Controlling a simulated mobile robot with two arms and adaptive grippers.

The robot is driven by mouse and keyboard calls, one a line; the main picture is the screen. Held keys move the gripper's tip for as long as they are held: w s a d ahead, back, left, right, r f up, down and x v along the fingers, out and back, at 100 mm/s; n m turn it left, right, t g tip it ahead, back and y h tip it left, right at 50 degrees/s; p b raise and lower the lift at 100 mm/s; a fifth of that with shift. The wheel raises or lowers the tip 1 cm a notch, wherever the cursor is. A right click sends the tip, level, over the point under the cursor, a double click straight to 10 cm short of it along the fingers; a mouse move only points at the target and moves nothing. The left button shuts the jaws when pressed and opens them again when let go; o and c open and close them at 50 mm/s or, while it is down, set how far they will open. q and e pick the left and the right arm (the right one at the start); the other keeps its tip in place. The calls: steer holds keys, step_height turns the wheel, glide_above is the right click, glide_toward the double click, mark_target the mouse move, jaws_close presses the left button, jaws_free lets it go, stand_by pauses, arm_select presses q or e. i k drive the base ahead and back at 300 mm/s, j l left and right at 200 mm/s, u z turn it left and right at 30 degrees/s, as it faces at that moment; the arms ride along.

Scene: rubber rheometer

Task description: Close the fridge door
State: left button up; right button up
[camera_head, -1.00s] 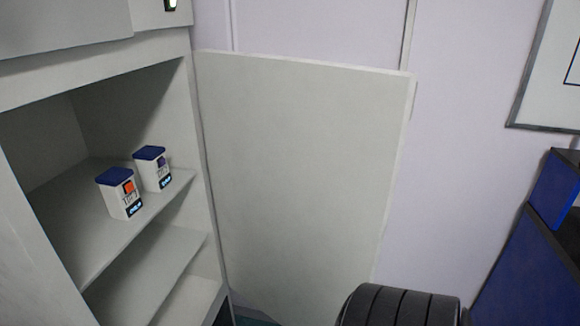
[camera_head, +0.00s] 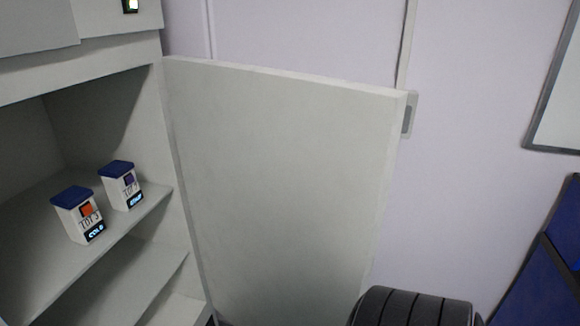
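The fridge door (camera_head: 280,185) is a plain pale panel standing wide open, hinged at the right side of the fridge (camera_head: 185,235). The open fridge fills the left of the head view. On its upper shelf (camera_head: 140,212) stand two white containers with blue lids: one with an orange mark (camera_head: 80,217) and one with a purple mark (camera_head: 122,187). A dark ribbed part of my arm shows at the bottom, in front of the door's lower right corner. Neither gripper is in view, so contact with the door cannot be seen.
A pale wall (camera_head: 480,120) stands behind the door, with a small grey wall fitting (camera_head: 409,114) by the door's upper right corner. A framed board (camera_head: 560,100) hangs at the right. A dark blue unit (camera_head: 545,270) stands at the lower right.

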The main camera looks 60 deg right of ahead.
mark_target(288, 175)
steer(key=l, duration=0.85)
steer(key=k+l, duration=0.15)
steer(key=l, duration=1.6)
steer(key=k+u, duration=0.05)
